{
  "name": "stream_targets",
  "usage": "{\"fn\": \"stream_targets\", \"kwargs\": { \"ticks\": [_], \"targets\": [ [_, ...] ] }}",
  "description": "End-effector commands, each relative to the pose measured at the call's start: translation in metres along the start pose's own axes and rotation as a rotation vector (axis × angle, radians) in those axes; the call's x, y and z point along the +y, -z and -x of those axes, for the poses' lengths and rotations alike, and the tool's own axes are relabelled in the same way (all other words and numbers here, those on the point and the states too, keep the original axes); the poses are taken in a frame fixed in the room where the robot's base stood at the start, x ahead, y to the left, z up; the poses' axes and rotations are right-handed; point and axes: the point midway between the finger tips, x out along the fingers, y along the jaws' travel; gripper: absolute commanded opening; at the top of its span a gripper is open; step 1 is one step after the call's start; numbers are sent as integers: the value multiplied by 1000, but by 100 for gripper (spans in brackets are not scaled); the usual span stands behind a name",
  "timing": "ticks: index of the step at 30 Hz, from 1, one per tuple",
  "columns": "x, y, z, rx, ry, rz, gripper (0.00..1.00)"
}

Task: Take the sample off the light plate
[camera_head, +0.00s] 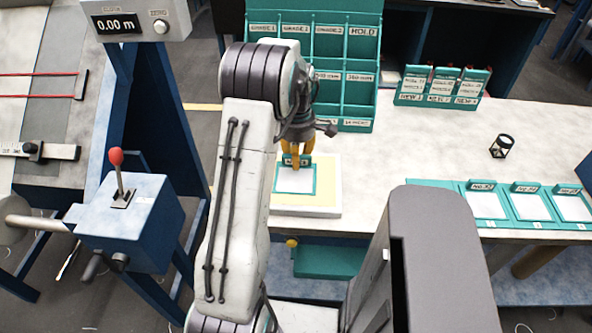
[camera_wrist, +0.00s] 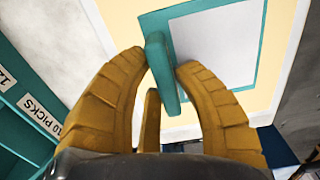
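The sample (camera_head: 295,180) is a pale sheet in a teal frame with an upright teal tab at its far edge. It lies on the cream-yellow light plate (camera_head: 326,198) on the bench. In the wrist view the sample (camera_wrist: 215,52) shows beside the plate's yellow surface (camera_wrist: 120,15). My gripper (camera_head: 292,163) is low over the tab. In the wrist view my gripper's yellow fingers (camera_wrist: 160,60) are on both sides of the tab and appear to touch it. The sample looks flat on the plate; any gap beneath it cannot be seen.
A teal pigeonhole rack (camera_head: 345,45) stands behind the plate, with a smaller teal card rack (camera_head: 441,88) to its right. Several framed trays (camera_head: 530,207) line the front right edge. A small dark-framed object (camera_head: 502,146) stands behind them. A blue lever box (camera_head: 130,215) is at left.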

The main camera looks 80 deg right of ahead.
Motion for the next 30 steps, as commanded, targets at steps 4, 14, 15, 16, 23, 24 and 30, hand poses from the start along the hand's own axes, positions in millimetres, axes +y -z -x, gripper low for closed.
{"fn": "stream_targets", "kwargs": {
  "ticks": [4,14,15,16,23,24,30],
  "targets": [
    [0,0,0,0,0,0,12],
    [0,0,0,0,0,0,0],
    [0,0,0,0,0,0,0],
    [0,0,0,0,0,0,0],
    [0,0,4,0,-2,0,0],
    [1,0,6,0,-2,0,0],
    [1,0,26,-1,-5,0,0]
  ]
}}
